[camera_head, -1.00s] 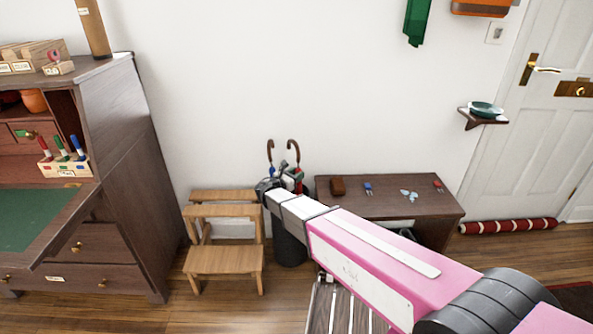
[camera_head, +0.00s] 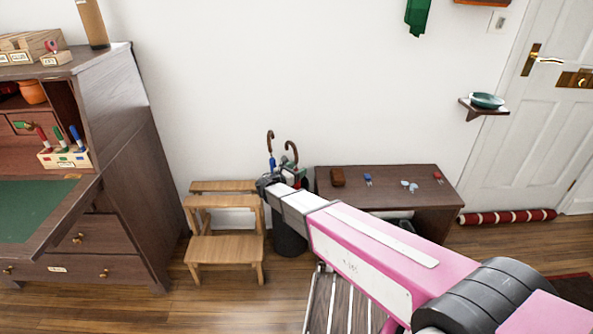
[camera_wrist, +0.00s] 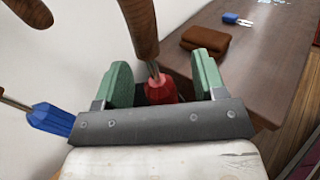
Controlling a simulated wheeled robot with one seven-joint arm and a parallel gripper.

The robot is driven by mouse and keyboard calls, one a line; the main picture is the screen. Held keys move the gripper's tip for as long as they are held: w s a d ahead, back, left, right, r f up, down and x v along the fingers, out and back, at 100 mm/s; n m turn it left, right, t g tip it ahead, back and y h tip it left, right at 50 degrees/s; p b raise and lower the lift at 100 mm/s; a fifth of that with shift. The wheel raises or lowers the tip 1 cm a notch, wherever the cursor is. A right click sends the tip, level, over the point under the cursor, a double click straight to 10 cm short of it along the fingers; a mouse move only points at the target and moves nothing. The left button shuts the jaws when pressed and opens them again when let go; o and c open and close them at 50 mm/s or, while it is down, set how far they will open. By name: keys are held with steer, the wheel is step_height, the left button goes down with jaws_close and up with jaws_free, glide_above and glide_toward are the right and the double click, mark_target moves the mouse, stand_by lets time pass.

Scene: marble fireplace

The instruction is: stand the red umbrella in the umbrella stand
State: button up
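The red umbrella (camera_wrist: 162,89) is between the green finger pads of my gripper (camera_wrist: 163,76) in the wrist view, with gaps on both sides. My gripper is open around its neck. Its brown hooked handle (camera_head: 291,150) rises above the gripper in the head view. The dark cylindrical umbrella stand (camera_head: 289,241) is on the floor directly below, partly covered by my arm. The umbrella's lower part and the stand's mouth are hidden, so I cannot see how deep it sits.
A blue umbrella (camera_wrist: 50,119) with a hooked handle is close on the left. A wooden step stool (camera_head: 225,247) stands left of the stand. A dark bench (camera_head: 440,190) with a brown wallet (camera_head: 337,177) and small items is at right. White wall is behind.

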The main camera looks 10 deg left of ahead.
steer(key=shift+s, duration=0.1)
steer(key=v, duration=1)
steer(key=shift+s+a, duration=0.2)
steer(key=shift+s, duration=0.05)
steer(key=shift+f, duration=0.1)
stand_by(0.5)
